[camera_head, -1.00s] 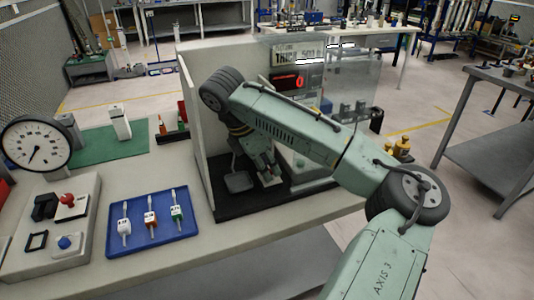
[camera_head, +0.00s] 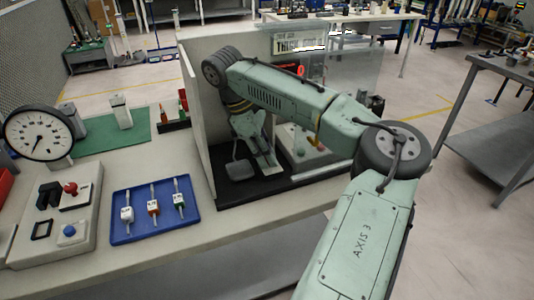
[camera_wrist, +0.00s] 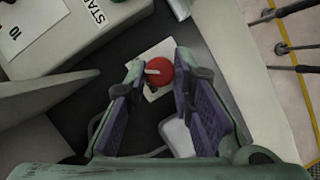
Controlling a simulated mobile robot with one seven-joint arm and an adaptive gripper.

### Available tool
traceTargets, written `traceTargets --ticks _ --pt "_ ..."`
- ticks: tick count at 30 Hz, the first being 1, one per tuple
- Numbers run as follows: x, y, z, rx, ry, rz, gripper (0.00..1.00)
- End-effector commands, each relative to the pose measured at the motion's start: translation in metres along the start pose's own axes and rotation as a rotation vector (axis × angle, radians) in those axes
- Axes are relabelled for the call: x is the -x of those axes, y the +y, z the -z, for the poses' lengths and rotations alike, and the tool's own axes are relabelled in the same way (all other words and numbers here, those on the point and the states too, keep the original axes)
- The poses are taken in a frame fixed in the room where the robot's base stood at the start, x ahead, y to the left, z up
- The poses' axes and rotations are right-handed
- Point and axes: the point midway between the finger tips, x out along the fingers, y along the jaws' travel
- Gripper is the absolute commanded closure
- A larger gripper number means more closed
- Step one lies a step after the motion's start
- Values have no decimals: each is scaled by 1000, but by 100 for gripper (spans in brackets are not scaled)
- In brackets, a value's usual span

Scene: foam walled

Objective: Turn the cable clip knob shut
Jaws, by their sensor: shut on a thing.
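A round red knob (camera_wrist: 158,72) with a white pointer bar shows in the wrist view, on a pale plate over a dark floor. My gripper (camera_wrist: 158,68) has its fingertips on either side of the knob and is shut on it. The purple finger pads spread apart toward the palm. In the head view my gripper (camera_head: 266,160) points down inside the walled booth, over its black base (camera_head: 240,192). The knob is hidden there behind my gripper. I cannot make out a cable.
A pale wall (camera_head: 199,125) bounds the booth on the left. A grey pad (camera_head: 240,171) stands beside my gripper. A box marked START (camera_wrist: 75,32) is close by in the wrist view. A blue tray (camera_head: 128,236) and a control box (camera_head: 62,250) lie left, outside.

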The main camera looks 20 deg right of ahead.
Motion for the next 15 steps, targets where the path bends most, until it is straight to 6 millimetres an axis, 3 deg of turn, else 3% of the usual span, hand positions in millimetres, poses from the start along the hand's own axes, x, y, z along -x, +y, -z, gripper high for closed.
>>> traceTargets --ticks 14,15 --pt "0 0 0 -10 -1 5 100" --pt "0 0 0 -10 -1 5 75"
